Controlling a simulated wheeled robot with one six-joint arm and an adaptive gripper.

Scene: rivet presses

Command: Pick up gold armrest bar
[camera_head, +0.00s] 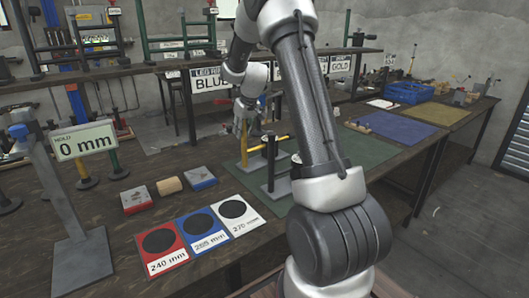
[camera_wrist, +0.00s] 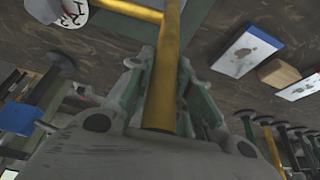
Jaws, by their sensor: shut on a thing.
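The gold armrest bar (camera_head: 244,152) stands upright over the green mat (camera_head: 325,150) in the head view, with a gold arm reaching right from it. In the wrist view the gold bar (camera_wrist: 165,85) runs between the two fingers, and its side arm shows at the top left. My gripper (camera_head: 243,124) is above the mat, shut on the upper part of the bar; its fingers also show in the wrist view (camera_wrist: 164,70). I cannot tell whether the bar's lower end touches the mat or a base.
A black post (camera_head: 270,165) stands close right of the bar. Red, blue and white length cards (camera_head: 205,228) lie at the front. A grey stand with a 0 mm sign (camera_head: 86,140) is at left. A blue crate (camera_head: 409,93) sits at back right, beyond the blue mat (camera_head: 390,126).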

